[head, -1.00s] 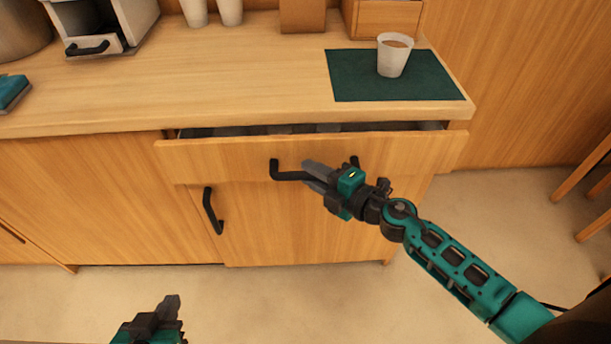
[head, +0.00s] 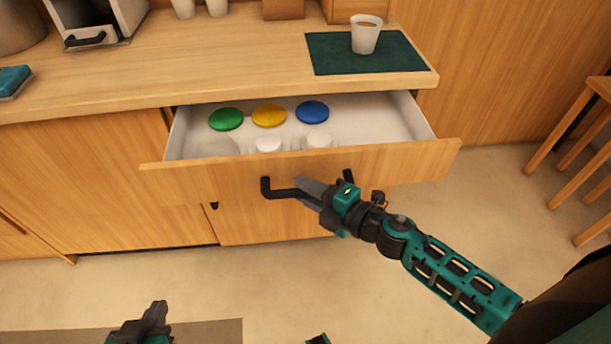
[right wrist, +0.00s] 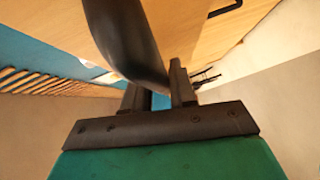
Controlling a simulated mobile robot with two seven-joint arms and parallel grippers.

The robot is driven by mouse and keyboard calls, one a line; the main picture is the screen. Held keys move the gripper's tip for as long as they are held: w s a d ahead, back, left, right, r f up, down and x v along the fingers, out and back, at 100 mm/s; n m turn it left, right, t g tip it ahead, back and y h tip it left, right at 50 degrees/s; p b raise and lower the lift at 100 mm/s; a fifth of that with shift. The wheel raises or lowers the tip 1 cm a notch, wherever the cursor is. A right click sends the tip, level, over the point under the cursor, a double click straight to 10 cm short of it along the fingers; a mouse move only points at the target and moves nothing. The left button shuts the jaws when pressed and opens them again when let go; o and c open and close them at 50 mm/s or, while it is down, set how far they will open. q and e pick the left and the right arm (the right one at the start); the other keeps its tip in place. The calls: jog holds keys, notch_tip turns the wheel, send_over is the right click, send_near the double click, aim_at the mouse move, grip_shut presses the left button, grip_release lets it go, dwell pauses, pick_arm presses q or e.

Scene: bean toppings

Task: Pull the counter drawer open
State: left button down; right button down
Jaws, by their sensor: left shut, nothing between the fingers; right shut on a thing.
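The counter drawer (head: 380,170) stands well open under the worktop. Inside it show a green lid (head: 226,119), a yellow lid (head: 269,115), a blue lid (head: 312,111) and whitish jars (head: 268,145) near the front. My right gripper (head: 301,187) is shut on the black drawer handle (head: 280,193). The right wrist view shows the handle (right wrist: 125,40) between the fingers (right wrist: 160,88). My left gripper (head: 158,310) is shut and empty, low at the bottom left, away from the drawer.
A cup with brown contents (head: 366,35) stands on a dark green mat (head: 330,60) on the worktop (head: 230,65). A blue block (head: 13,80) and a grey machine (head: 95,25) are at the left. A wooden stool (head: 580,140) stands at the right. Floor in front is clear.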

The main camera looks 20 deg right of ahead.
pick_arm(q)
jog(key=shift+s+f, duration=0.2)
jog(key=shift+s, duration=0.2)
pick_arm(e)
jog(key=s+a, duration=0.1)
jog(key=s, duration=0.5)
jog(key=shift+s+a, duration=0.25)
jog(key=shift+a, duration=0.15)
pick_arm(q)
jog(key=shift+w+r, duration=0.1)
pick_arm(e)
jog(key=c, duration=1)
grip_release()
jog(key=shift+c, duration=0.2)
jog(key=v, duration=1.3)
pick_arm(q)
jog(key=shift+d, duration=0.1)
